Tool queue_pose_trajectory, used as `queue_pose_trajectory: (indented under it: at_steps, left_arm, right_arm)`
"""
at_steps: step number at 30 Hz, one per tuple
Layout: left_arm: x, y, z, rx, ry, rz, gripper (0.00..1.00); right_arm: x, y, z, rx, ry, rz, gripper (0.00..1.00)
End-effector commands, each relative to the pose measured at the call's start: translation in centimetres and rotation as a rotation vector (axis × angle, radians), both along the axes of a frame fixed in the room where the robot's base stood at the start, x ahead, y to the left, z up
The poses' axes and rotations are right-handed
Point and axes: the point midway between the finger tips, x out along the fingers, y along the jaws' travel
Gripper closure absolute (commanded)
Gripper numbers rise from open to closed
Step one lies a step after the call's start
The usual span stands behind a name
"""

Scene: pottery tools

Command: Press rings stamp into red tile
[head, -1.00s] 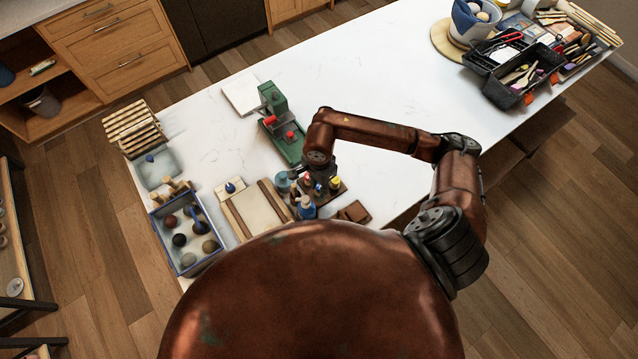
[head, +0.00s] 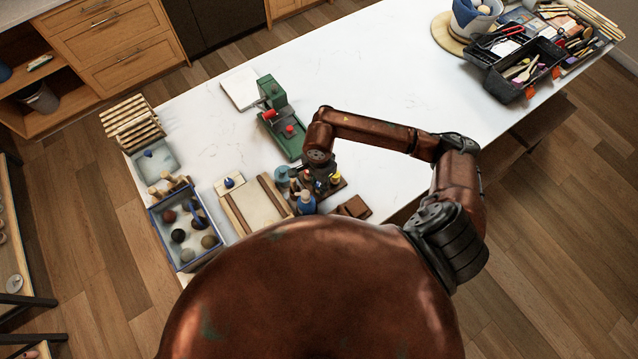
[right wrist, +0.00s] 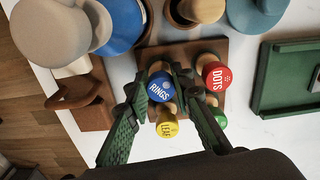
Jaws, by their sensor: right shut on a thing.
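The rings stamp (right wrist: 160,87) has a blue round top lettered RINGS and is upright in a brown wooden stand (right wrist: 190,52). My right gripper (right wrist: 158,78) has its two fingers around this stamp, below its top. In the head view my right gripper (head: 320,172) is over the stand, partly hidden by my arm. A red DOTS stamp (right wrist: 216,77), a yellow LEAF stamp (right wrist: 167,125) and a green-topped stamp (right wrist: 219,119) stand close by. I cannot pick out a red tile for certain; a reddish-brown block (head: 353,207) lies beside the stand. My left gripper is out of view.
A green press (head: 285,120) stands beyond the stand. A blue bottle (head: 306,204) is close on the left, near a cream slab board (head: 252,207) and a tray of balls (head: 185,258). The white table's middle (head: 390,75) is clear.

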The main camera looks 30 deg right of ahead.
Motion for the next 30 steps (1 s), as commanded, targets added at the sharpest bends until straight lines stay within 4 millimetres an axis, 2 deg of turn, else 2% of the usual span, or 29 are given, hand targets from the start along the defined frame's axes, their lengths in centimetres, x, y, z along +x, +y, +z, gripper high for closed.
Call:
queue_pose_trajectory:
  at_steps: [14,15,23,30]
  left_arm:
    - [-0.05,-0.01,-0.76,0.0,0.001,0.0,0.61]
    - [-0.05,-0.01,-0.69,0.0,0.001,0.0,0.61]
    - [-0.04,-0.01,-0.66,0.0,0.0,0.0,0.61]
    - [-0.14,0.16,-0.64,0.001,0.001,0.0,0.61]
  right_arm:
    - [0.01,0.0,-0.56,0.0,0.0,0.001,0.99]
    - [0.01,0.01,-0.5,0.0,0.0,0.0,0.76]
    - [0.0,0.01,-0.49,0.0,0.0,0.0,0.58]
    - [0.0,0.01,-0.48,0.0,0.0,0.0,0.58]
